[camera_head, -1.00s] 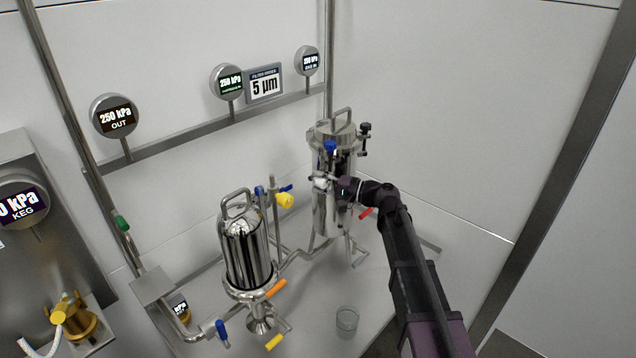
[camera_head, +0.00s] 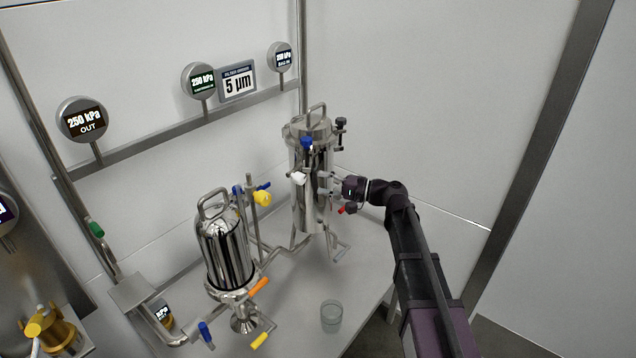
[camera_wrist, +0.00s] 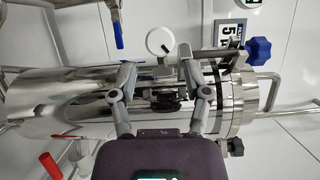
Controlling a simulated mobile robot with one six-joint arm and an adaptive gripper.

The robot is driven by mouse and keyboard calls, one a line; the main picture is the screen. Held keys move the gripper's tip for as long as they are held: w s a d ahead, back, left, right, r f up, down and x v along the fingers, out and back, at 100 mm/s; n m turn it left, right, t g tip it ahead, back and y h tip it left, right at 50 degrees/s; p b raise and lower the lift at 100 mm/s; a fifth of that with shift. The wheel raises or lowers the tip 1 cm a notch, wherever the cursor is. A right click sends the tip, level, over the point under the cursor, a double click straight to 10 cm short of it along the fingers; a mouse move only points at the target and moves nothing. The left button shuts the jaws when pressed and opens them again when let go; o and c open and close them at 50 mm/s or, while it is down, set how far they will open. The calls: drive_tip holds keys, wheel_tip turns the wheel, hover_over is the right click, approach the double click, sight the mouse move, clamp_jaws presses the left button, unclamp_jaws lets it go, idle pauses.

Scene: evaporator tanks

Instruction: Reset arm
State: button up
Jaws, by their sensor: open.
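My gripper (camera_head: 332,187) is at the end of my dark arm, just right of the tall steel filter housing (camera_head: 311,205) in the head view. In the wrist view my gripper (camera_wrist: 155,72) has its two grey fingers spread apart with nothing held between them. The steel housing (camera_wrist: 60,98) lies across the wrist view behind the fingers. Whether a finger touches the housing cannot be told.
A shorter steel housing (camera_head: 222,255) with orange and yellow handles stands at left. A clear glass (camera_head: 331,316) stands on the bench near the front. A blue knob (camera_wrist: 257,49) sticks out near the fingers.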

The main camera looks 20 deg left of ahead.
drive_tip(key=shift+d, duration=0.1)
idle(0.3)
drive_tip(key=s+d+f+n+h, duration=0.1)
drive_tip(key=s+d+f+h, duration=0.35)
drive_tip(key=d+f, duration=0.3)
drive_tip(key=s+d+f+h, duration=0.4)
drive_tip(key=d+f+h, duration=0.15)
drive_tip(key=d, duration=0.35)
drive_tip(key=s+d+f+h, duration=0.3)
drive_tip(key=s+d+h, duration=0.1)
drive_tip(key=d, duration=0.6)
drive_tip(key=s+d+f+h, duration=0.2)
drive_tip(key=s+d+h, duration=0.25)
drive_tip(key=d, duration=0.55)
wheel_tip(320, 180, up, 20)
drive_tip(key=p, duration=2)
drive_tip(key=shift+f+m, duration=0.2)
drive_tip(key=shift+m, duration=0.1)
